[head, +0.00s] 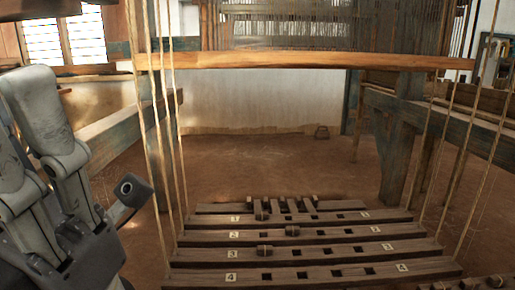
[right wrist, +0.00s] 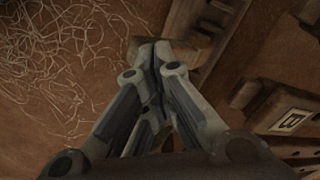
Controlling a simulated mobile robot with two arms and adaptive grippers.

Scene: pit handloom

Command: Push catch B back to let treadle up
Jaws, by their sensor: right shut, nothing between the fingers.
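In the right wrist view a white plate marked B (right wrist: 293,121) sits on a dark wooden part at the right. A brown wooden block (right wrist: 195,50) lies at the fingertips of my right gripper (right wrist: 155,58), partly hidden by them; I cannot tell whether they touch it or whether it is catch B. The right gripper is shut and empty. In the head view several wooden treadles (head: 315,275) with number plates and square holes lie across the floor.
A wooden beam (head: 300,61) with cords crosses above the treadles. Loom posts (head: 398,150) stand at the right. Pale loose threads (right wrist: 70,60) lie on the brown ground in the wrist view. The floor behind the treadles (head: 270,165) is clear.

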